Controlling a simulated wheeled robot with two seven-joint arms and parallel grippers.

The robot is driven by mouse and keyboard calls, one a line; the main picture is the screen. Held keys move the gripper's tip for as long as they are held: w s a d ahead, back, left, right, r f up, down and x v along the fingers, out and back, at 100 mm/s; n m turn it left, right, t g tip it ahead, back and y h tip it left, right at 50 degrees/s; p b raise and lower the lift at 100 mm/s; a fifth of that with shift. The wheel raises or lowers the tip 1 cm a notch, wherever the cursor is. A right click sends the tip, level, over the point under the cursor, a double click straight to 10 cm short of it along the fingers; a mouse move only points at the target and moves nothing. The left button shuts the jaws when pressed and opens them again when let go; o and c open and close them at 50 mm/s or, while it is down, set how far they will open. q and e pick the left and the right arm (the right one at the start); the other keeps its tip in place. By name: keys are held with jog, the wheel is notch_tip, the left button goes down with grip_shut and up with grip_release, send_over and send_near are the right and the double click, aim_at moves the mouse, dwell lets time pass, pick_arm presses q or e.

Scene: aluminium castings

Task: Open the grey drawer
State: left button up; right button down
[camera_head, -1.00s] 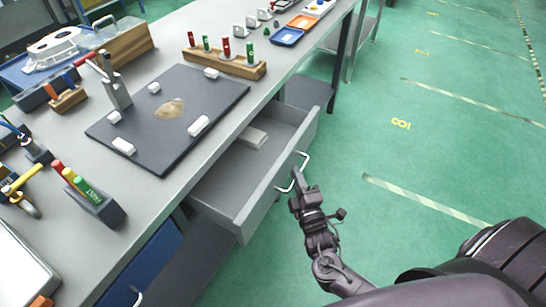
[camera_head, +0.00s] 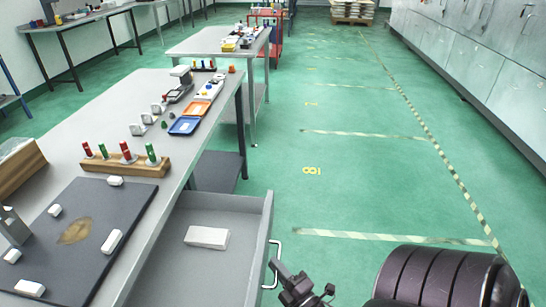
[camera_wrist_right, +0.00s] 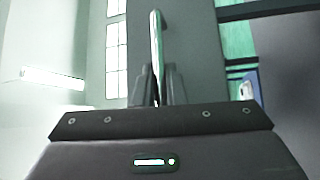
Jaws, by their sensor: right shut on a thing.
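The grey drawer (camera_head: 248,206) stands pulled out from under the workbench in the head view. A white block (camera_head: 207,237) lies inside it. Its pale bar handle (camera_head: 273,268) is on the front panel, at the drawer's right. My right gripper (camera_head: 284,274) is at this handle. In the right wrist view the handle (camera_wrist_right: 157,50) stands upright between the two dark fingers (camera_wrist_right: 157,88), which are shut on it. The near part of the drawer is cut off by the picture's lower edge. My left gripper is not in view.
On the workbench (camera_head: 150,95) lie a dark board (camera_head: 100,205) with white blocks and a wooden rack (camera_head: 125,165) with red and green pegs. A blue tray (camera_head: 185,126) and an orange tray (camera_head: 196,108) sit farther back. Green floor (camera_head: 370,190) right of the drawer is clear.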

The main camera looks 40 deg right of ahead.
jog(key=c, duration=1.5)
grip_release()
jog(key=s+a+f+b, duration=0.1)
jog(key=s, duration=0.6)
jog(key=shift+s, duration=0.35)
jog(key=shift+f, duration=0.15)
